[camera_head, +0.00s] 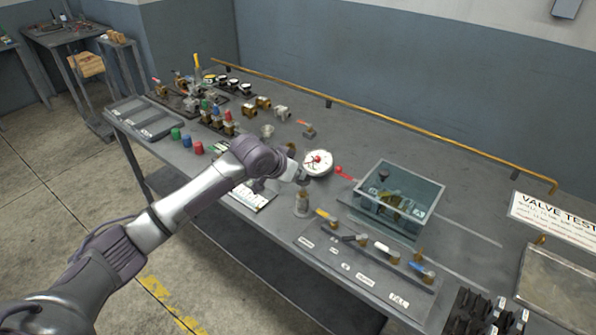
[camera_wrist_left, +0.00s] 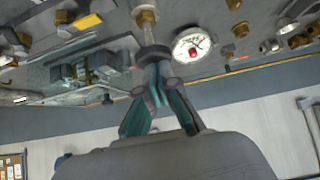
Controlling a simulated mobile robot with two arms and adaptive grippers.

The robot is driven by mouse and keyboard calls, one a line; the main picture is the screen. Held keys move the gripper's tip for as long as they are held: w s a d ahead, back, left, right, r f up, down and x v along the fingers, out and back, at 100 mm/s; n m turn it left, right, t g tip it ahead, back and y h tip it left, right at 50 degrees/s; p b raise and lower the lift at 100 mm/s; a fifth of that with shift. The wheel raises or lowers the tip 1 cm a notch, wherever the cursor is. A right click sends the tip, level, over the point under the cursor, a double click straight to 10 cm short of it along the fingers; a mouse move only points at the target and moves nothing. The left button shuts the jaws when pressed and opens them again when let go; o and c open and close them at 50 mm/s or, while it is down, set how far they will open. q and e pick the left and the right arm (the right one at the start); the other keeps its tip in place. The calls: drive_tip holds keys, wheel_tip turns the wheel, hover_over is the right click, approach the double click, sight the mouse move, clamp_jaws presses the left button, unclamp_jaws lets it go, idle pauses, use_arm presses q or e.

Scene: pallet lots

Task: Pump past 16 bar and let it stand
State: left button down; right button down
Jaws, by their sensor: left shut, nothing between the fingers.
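A round white gauge (camera_head: 318,162) with red marks sits on the bench, just beyond my left gripper (camera_head: 302,179). It also shows in the left wrist view (camera_wrist_left: 192,44), with a red needle too small to read. My left gripper is shut and empty, and its fingers (camera_wrist_left: 158,78) point at a dark round part (camera_wrist_left: 152,51) below a brass fitting (camera_wrist_left: 146,17). I cannot tell whether they touch it. A red-ended handle (camera_head: 341,171) lies right of the gauge. A clear-walled tank (camera_head: 425,190) with fittings inside stands further right. My right gripper is out of view.
A row of valves with coloured handles (camera_head: 384,248) stands on a labelled plate in front of the tank. A grey-brass cylinder (camera_head: 302,204) stands near the front edge. Caps and fittings (camera_head: 198,147) crowd the left. A brass pipe (camera_head: 400,122) runs along the back.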

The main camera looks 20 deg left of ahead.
sight(298, 183)
use_arm(q)
drive_tip(key=shift+s+f+b, duration=0.1)
drive_tip(key=shift+f+b, duration=0.25)
drive_tip(key=shift+f, duration=1.5)
wheel_tip(298, 183, up, 5)
drive_tip(key=p, duration=0.5)
drive_tip(key=shift+r+p, duration=0.2)
drive_tip(key=shift+p, duration=0.1)
drive_tip(key=b+v, duration=0.3)
drive_tip(key=v, duration=0.6)
drive_tip(key=shift+s, duration=0.25)
drive_tip(key=shift+a+f, duration=0.1)
